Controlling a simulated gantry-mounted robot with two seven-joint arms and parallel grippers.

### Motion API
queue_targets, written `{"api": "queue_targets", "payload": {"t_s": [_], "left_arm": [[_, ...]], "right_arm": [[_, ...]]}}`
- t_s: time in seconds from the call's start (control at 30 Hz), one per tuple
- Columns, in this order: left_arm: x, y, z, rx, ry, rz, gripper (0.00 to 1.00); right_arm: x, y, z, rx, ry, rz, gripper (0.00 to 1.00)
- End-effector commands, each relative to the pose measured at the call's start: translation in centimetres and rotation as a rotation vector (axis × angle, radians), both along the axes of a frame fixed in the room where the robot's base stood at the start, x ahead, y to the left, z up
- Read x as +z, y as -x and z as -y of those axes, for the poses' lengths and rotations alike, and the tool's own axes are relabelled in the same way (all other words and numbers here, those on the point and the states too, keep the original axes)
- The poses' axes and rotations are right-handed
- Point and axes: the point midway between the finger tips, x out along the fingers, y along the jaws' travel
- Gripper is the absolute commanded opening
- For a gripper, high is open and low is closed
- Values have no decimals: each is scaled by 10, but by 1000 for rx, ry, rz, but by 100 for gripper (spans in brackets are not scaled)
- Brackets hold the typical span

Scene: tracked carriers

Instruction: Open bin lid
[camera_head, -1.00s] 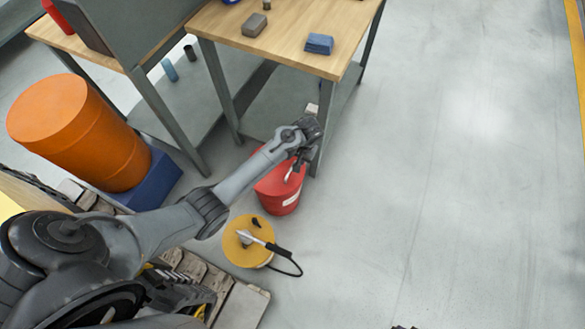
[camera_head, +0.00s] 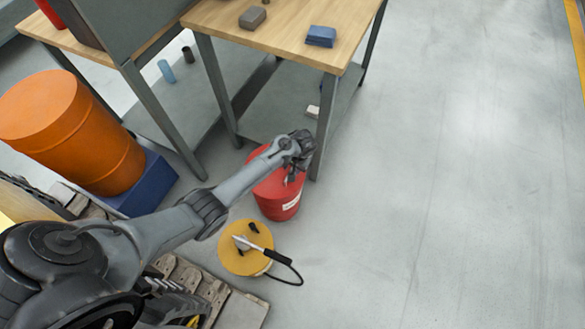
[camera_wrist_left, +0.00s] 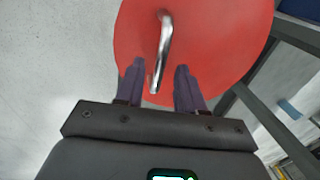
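A red bin (camera_head: 282,207) stands on the floor beside the workbench leg, with a white label on its side. Its red lid (camera_wrist_left: 225,40) sits on top and looks closed; my left arm hides part of it in the head view. A silver bar handle (camera_wrist_left: 165,45) stands on the lid in the left wrist view. My left gripper (camera_head: 292,172) is over the bin. In the left wrist view its two dark fingers are apart (camera_wrist_left: 160,68), with the end of the handle showing between them. I cannot tell whether they touch it. My right gripper is not in view.
A yellow round object (camera_head: 233,262) with a black-handled tool on it lies close to the bin. A wooden workbench (camera_head: 283,30) stands behind, its leg very near the bin. An orange barrel (camera_head: 70,130) is at the left. Floor to the right is clear.

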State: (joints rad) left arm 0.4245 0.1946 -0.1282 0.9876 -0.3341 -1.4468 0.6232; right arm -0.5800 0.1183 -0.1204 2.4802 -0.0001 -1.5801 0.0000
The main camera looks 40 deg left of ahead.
Motion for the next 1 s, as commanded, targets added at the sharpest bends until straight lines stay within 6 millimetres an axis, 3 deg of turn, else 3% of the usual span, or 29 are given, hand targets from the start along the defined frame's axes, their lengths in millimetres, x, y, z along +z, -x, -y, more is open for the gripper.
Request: {"api": "queue_targets", "payload": {"t_s": [0.27,0.53,1.0], "left_arm": [[-1,0,0,0,0,1,38],[-1,0,0,0,0,1,0],[3,-1,1,-2,10,3,0]], "right_arm": [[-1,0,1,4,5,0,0],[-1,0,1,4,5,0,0],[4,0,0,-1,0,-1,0]]}}
